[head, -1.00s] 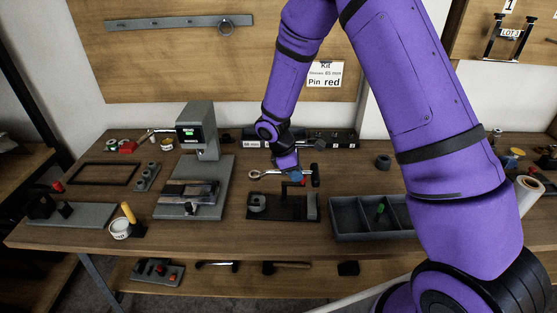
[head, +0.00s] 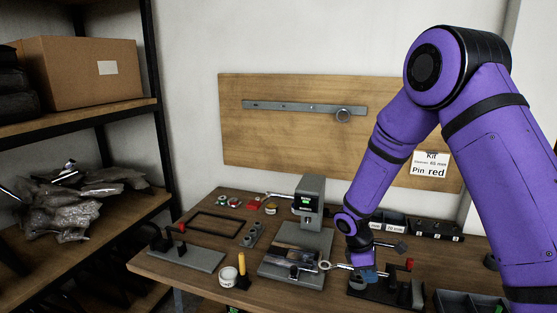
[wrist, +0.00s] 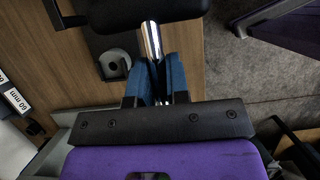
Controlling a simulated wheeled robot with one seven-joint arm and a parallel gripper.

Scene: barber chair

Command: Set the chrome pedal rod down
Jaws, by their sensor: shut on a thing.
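My gripper (head: 366,275) is shut on the chrome pedal rod (head: 342,266). In the head view the rod lies roughly level, with a ring at its left end and its middle hidden by the gripper. In the wrist view my blue fingers (wrist: 157,78) close around the bright rod (wrist: 151,40), which runs up to a dark block (wrist: 140,10). The rod is over or just in front of a dark fixture (head: 385,292) on the bench. I cannot tell whether it touches the fixture.
A grey press (head: 310,205) stands left of my gripper on the wooden bench (head: 205,291). A white tin (head: 229,276) and a yellow-handled tool (head: 242,266) are near the front edge. A divided grey tray (head: 465,301) is at the right. Shelves (head: 75,115) stand at the left.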

